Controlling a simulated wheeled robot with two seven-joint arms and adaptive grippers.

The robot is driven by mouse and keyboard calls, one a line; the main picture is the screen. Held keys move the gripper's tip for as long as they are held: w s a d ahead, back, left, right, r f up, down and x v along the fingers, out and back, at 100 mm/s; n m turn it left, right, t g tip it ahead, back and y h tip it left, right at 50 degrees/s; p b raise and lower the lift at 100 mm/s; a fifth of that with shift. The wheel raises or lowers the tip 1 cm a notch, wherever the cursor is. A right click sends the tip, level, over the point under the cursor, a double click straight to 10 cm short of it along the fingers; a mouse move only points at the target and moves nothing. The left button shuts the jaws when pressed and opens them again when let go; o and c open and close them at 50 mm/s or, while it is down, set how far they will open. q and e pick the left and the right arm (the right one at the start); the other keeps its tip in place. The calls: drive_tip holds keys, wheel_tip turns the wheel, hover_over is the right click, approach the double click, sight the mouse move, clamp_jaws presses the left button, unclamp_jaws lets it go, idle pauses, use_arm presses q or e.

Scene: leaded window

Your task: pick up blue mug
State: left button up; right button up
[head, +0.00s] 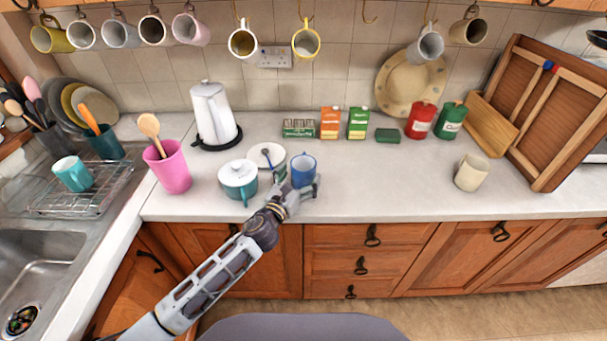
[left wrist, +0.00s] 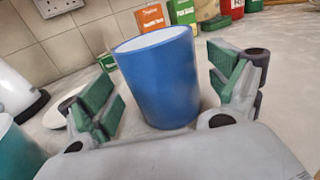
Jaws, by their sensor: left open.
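The blue mug (head: 303,171) stands upright on the white counter, near its front edge. In the left wrist view the blue mug (left wrist: 160,78) is large and central, with its pale inside showing at the rim. My left gripper (head: 298,187) is at the mug, reaching in from the front. In the left wrist view my left gripper (left wrist: 168,100) is open, with one green-padded finger on each side of the mug. A gap shows between the mug and the right finger; contact at the left finger is hard to tell. My right gripper is not in view.
A teal lidded pot (head: 238,180) and a white saucer (head: 266,158) stand close left of the mug. Orange (head: 330,122) and green (head: 358,123) boxes stand behind. A cream mug (head: 471,172) is farther right. The counter between the blue and cream mugs is clear.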

sight(308, 166)
use_arm(q)
drive_tip(key=shift+w+d+r, duration=0.1)
drive_tip(key=shift+w+d, duration=0.15)
drive_tip(key=shift+w, duration=0.15)
drive_tip(key=shift+x, duration=0.8)
drive_tip(key=shift+w+d, duration=0.15)
drive_tip(key=shift+w, duration=0.1)
drive_tip(key=c, duration=1.3)
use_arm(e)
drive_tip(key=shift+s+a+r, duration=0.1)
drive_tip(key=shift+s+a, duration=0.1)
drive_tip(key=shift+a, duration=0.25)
